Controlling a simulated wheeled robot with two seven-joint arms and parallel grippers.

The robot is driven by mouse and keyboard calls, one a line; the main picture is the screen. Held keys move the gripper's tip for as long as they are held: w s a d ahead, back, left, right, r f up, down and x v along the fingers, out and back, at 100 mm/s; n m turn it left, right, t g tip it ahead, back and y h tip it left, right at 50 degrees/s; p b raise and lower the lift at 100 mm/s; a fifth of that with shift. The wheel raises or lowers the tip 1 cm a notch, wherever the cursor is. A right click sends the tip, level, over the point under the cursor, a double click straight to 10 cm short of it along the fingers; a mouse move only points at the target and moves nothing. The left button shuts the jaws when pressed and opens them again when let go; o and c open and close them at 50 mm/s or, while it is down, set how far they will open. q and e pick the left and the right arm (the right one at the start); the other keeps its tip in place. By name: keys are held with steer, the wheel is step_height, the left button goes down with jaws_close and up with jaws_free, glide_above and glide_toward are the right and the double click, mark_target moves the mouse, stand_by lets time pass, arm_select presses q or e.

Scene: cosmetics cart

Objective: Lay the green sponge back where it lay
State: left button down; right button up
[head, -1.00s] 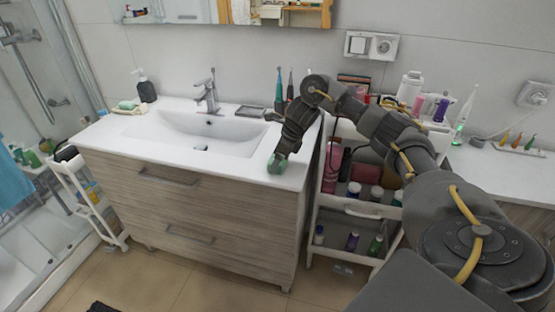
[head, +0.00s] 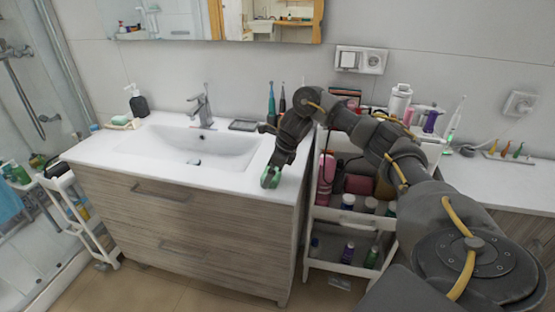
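My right gripper (head: 271,176) hangs fingers-down over the right front part of the white sink counter (head: 240,183). A small green piece, which looks like the green sponge (head: 269,182), shows at its fingertips, mostly hidden by the fingers. The gripper appears shut on it. I cannot tell whether the sponge touches the counter. A small dish (head: 122,125) with a pale green item on it sits at the counter's far left. My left gripper is not in view.
A black soap bottle (head: 139,104), the faucet (head: 201,108) and a dark tray (head: 243,125) stand along the back of the counter. A white cart (head: 345,216) with several bottles is close on the right. The counter around my gripper is clear.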

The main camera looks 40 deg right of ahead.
steer(key=p+v, duration=0.2)
steer(key=v, duration=0.9)
steer(key=shift+a, duration=0.1)
